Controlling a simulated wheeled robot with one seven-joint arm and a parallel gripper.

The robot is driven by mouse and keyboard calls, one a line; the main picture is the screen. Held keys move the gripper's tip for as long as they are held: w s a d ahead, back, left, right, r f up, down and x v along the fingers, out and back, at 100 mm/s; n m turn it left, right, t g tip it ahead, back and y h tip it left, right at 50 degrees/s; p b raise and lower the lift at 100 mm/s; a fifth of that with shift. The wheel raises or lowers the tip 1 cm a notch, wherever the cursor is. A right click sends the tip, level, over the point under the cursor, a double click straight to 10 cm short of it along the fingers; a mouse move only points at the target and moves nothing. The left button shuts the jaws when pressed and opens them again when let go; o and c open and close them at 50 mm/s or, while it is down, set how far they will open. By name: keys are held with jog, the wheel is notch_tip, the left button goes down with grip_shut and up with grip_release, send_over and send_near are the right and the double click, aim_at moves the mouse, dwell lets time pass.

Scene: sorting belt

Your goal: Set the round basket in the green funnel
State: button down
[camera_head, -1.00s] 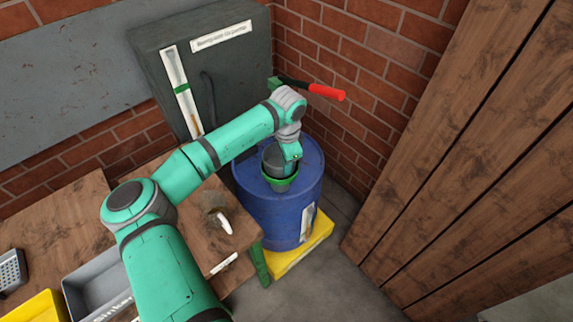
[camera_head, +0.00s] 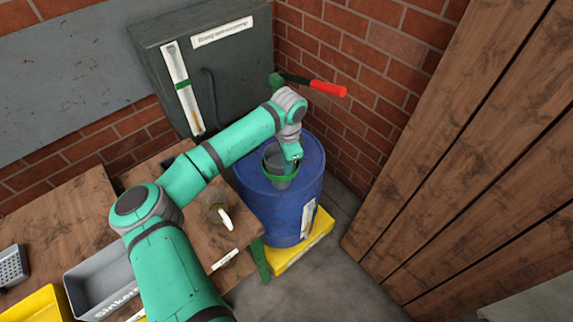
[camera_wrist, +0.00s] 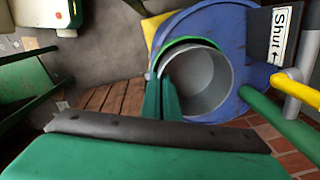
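The round basket (camera_wrist: 200,80) is a grey, open-topped cup. In the wrist view its wall lies between my gripper's two close green fingers (camera_wrist: 161,100), which look shut on its near left rim. The green funnel (camera_wrist: 188,41) shows as a green arc around the far side of the basket, on top of the blue drum (camera_wrist: 228,22). In the head view the basket (camera_head: 280,158) and the funnel (camera_head: 281,178) overlap under my gripper (camera_head: 291,158). The basket looks within the funnel's ring, but I cannot tell whether it is fully seated.
The blue drum (camera_head: 285,218) stands on a yellow base (camera_head: 302,252). A wooden table (camera_head: 185,243) with a small jar (camera_head: 214,206) and a grey bin (camera_head: 100,285) is to the left. A red-handled lever (camera_head: 328,88), a dark cabinet (camera_head: 205,70) and brick walls are behind.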

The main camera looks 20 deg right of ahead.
jog(key=shift+w+f, duration=0.1)
jog(key=shift+d, duration=0.1)
jog(key=shift+f, duration=0.15)
dwell(0.3)
jog(key=c, duration=1.9)
grip_release()
jog(key=shift+c, duration=0.2)
jog(key=c, duration=0.5)
jog(key=shift+o, duration=0.2)
jog(key=shift+r, duration=4)
